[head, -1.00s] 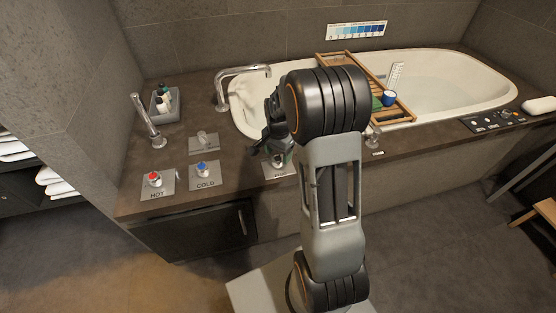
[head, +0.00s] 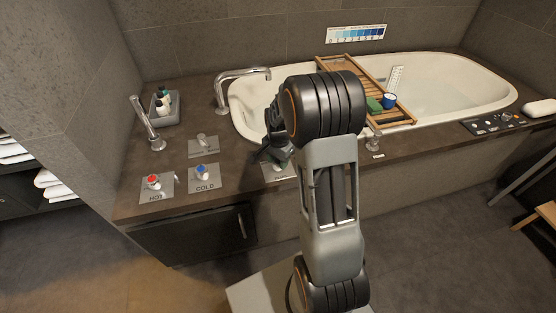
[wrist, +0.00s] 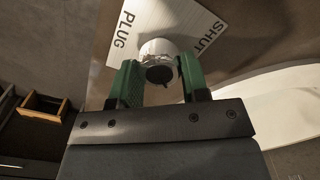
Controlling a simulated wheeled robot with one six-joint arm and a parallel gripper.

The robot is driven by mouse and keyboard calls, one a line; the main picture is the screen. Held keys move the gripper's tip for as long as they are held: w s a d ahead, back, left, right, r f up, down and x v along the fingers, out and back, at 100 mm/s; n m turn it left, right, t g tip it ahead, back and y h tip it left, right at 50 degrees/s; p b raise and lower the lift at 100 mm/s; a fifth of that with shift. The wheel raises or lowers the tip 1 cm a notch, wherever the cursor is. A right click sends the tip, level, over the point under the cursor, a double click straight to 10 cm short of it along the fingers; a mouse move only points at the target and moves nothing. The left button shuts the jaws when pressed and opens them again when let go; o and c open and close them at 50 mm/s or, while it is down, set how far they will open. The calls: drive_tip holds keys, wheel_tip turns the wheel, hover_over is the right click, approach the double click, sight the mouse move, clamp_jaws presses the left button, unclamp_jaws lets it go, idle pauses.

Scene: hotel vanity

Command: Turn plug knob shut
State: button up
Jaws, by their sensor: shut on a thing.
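The plug knob (wrist: 158,48) is a pale round knob with a dark end, standing on a light plate (wrist: 125,22) marked PLUG and SHUT in the wrist view. My gripper (wrist: 160,78) is shut on the knob, with a green finger on each side of it. In the head view my gripper (head: 279,162) is down at the front ledge of the tub, over the plate (head: 268,173). My gripper and arm hide the knob there. I cannot tell the knob's exact angle.
HOT (head: 153,183) and COLD (head: 202,173) knobs stand to the left, with another plated knob (head: 202,140) behind. A chrome spout (head: 222,92) and the tub (head: 450,65) lie behind. A small chrome knob (head: 374,142) stands right of my arm.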

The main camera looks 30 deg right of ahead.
drive_tip(key=shift+c, duration=1.2)
drive_tip(key=shift+r, duration=0.1)
drive_tip(key=n+p, duration=0.1)
drive_tip(key=n, duration=0.2)
drive_tip(key=shift+p, duration=0.4)
drive_tip(key=n+p, duration=0.1)
drive_tip(key=n, duration=0.3)
drive_tip(key=shift+w+n+p, duration=0.1)
drive_tip(key=shift+n+p, duration=0.2)
drive_tip(key=shift+p, duration=0.05)
drive_tip(key=n+p, duration=0.1)
drive_tip(key=n, duration=0.3)
drive_tip(key=shift+a, duration=0.1)
drive_tip(key=shift+n+p, duration=0.5)
drive_tip(key=shift+n, duration=1.5)
